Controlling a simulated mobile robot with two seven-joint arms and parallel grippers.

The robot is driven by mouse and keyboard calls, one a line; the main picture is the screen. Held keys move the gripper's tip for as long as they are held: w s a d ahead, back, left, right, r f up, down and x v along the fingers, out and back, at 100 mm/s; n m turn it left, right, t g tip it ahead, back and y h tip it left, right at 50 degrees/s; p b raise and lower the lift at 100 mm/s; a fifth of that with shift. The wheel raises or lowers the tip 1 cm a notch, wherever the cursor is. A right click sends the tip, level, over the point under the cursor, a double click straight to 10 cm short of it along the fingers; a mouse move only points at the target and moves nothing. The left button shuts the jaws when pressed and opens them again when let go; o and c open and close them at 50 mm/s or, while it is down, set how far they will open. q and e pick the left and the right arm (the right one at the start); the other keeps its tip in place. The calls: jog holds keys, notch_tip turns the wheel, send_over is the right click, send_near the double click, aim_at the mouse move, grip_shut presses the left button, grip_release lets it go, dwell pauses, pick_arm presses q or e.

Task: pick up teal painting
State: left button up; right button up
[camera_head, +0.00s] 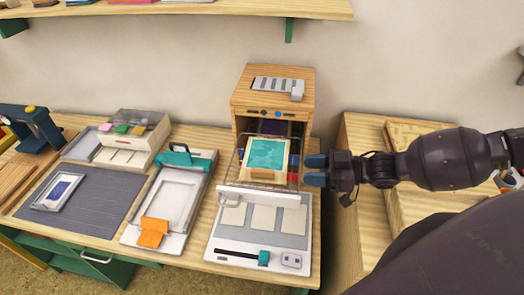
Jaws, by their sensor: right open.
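The teal painting (266,153) is a small panel with a light border, tilted up in front of the wooden cabinet (272,95). A small wooden block or holder (263,175) is at its lower edge. My right gripper (314,170) comes in from the right, its blue fingertips apart, one above the other in the picture. It is just right of the painting, with a small gap between them in the picture, and appears empty. My left gripper is not in view.
A thin metal frame surrounds the painting above a white board (262,240) with several pale pads. Left of it stand a clamp board (172,200), a grey mat (85,198) and a clear-topped box (130,138). A shelf (180,9) hangs above.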

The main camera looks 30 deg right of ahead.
aim_at(266, 170)
jog(key=x, duration=0.5)
jog(key=shift+a, duration=0.3)
jog(key=a, duration=0.1)
jog(key=w+a+p, duration=0.1)
jog(key=w+a, duration=0.1)
jog(key=a, duration=0.1)
jog(key=shift+r, duration=0.1)
jog(key=shift+w+a, duration=0.25)
jog(key=shift+a, duration=0.05)
grip_shut()
